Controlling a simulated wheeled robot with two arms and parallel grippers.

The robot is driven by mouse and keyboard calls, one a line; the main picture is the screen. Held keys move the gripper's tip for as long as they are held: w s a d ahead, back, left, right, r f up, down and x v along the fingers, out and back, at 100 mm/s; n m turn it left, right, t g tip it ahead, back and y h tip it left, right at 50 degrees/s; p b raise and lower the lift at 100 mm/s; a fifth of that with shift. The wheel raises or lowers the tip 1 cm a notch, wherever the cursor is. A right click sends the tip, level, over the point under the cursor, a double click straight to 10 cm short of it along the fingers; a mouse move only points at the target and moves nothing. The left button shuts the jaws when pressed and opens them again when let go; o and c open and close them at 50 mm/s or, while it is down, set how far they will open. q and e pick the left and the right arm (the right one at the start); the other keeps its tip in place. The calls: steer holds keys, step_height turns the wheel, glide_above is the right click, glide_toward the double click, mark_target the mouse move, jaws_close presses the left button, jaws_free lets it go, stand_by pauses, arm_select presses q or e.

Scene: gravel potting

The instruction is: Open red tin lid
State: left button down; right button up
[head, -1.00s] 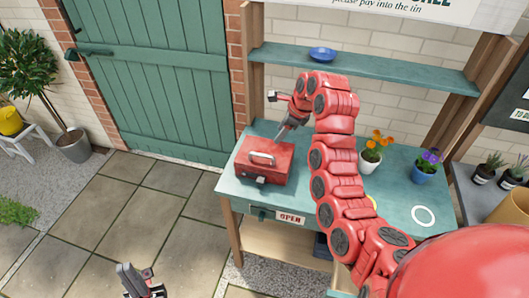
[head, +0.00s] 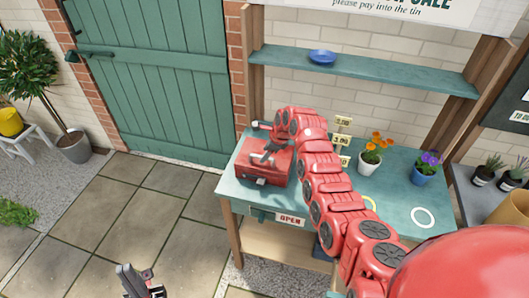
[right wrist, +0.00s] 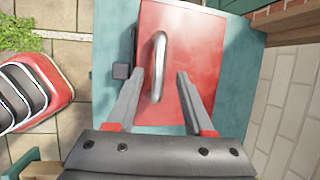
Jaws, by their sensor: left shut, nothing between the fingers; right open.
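The red tin (head: 262,171) stands on the left end of the green bench, and its lid is shut. A silver handle (right wrist: 158,66) lies across the lid in the right wrist view, and a small dark clasp (right wrist: 121,71) shows at the tin's side. My right gripper (head: 266,158) is over the lid; in the right wrist view its open fingers (right wrist: 161,80) point down at the lid, with the handle between them, nearer one finger. I cannot tell whether they touch it. My left gripper (head: 135,275) is shut and empty, low over the paving, well away from the tin.
The green bench (head: 398,198) also carries an orange-flowered pot (head: 370,158), a purple-flowered pot (head: 424,173), small yellow labels (head: 343,121) and a white ring. A shelf (head: 400,77) with a blue dish (head: 322,56) runs above. My right arm crosses over the bench's middle.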

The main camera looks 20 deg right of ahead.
steer(key=shift+x, duration=0.8)
steer(key=shift+s, duration=0.1)
jaws_close()
stand_by(0.9)
